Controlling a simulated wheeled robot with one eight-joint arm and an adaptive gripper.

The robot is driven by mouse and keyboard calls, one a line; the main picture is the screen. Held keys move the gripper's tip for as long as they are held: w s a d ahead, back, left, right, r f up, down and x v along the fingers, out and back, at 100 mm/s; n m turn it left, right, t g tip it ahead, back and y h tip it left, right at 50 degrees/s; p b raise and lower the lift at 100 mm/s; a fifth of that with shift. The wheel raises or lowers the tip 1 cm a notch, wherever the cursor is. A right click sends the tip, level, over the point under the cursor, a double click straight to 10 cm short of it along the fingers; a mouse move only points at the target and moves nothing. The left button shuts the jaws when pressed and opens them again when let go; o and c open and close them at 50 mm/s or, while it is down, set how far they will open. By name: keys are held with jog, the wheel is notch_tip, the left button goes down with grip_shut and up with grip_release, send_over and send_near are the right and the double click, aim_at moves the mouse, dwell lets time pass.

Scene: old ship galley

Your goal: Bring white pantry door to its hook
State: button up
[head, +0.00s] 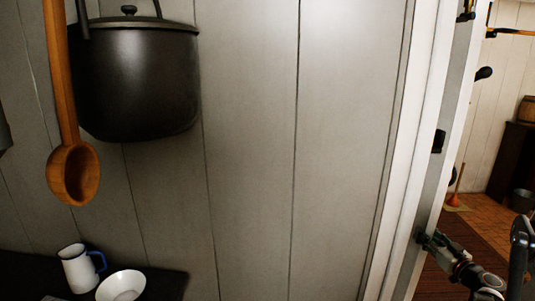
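A narrow white upright (446,140) with a black metal plate on its edge stands at the right, beside the white frame (402,150). It looks like the pantry door seen nearly edge-on, but I cannot tell it surely from the jamb. My gripper (427,240) is at the lower right, with its tips at or very near the lower part of this white edge. I cannot tell whether they touch it or how far apart the fingers are. A black knob-like piece (484,73) shows right of the upright. I cannot make out the door's hook for certain.
A grey plank wall (300,150) fills the middle. A black pot (140,80) and wooden ladle (73,170) hang at left above a mug (78,268) and bowl (122,286). Beyond the opening are a tiled floor (487,208), a dark cabinet (512,160) and a bucket (521,200).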

dwell(0.3)
jog(key=shift+n+y, duration=0.6)
jog(key=shift+y, duration=0.3)
jog(key=d, duration=0.3)
jog(key=w+d, duration=0.1)
jog(key=d, duration=0.2)
jog(key=w+d+b, duration=0.1)
jog(key=d, duration=0.2)
jog(key=shift+d, duration=0.2)
jog(key=o, duration=1.4)
jog(key=v, duration=1.1)
jog(key=shift+r, duration=0.25)
